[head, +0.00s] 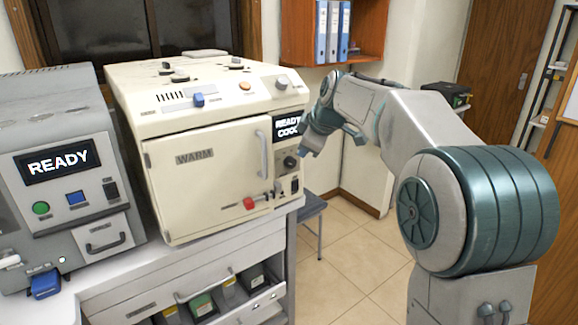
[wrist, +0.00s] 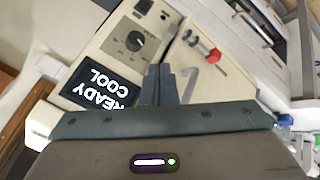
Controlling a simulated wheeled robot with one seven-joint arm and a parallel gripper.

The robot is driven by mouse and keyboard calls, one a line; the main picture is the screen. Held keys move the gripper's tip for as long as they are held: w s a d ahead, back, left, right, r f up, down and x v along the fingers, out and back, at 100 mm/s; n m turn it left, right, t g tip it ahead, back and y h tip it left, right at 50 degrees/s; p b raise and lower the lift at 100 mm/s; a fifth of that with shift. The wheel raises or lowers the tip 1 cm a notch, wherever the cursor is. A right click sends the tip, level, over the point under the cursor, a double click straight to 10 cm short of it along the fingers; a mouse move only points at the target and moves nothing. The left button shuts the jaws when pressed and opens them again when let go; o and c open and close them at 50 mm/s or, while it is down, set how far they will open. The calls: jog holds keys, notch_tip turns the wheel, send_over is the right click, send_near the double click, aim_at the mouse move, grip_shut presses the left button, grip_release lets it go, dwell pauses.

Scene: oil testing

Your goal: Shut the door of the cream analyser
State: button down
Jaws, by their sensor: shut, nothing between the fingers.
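The cream analyser (head: 205,108) stands on the bench, left of centre in the head view. Its door (head: 205,180), marked WARM, lies close to the front face. I cannot tell whether it is fully shut or slightly ajar. The door's grey vertical handle (head: 262,155) is near its right edge; it also shows in the wrist view (wrist: 189,84). A red-tipped lever (head: 249,203) sits low on the front. My gripper (head: 305,153) is shut and empty, in front of the right-hand control panel. In the wrist view its fingertips (wrist: 158,68) show beside the door's edge, contact unclear.
The display (head: 288,126) reads READY COOL above a dark knob (head: 290,162). A grey READY machine (head: 65,170) stands close on the left. The bench drawer (head: 190,275) is below, with an open shelf under it. Tiled floor (head: 345,260) is clear, beside a stool (head: 312,208).

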jog(key=w+d+f+m+t+h+b, duration=0.25)
jog(key=d+f+m+t, duration=0.2)
jog(key=d, duration=0.25)
jog(key=m+t+y+b, duration=0.4)
jog(key=y+b, duration=0.2)
jog(key=y, duration=0.2)
send_near(270, 176)
jog(key=x, duration=0.7)
jog(key=shift+p, duration=0.4)
jog(key=shift+s+f, duration=0.1)
jog(key=shift+s, duration=0.05)
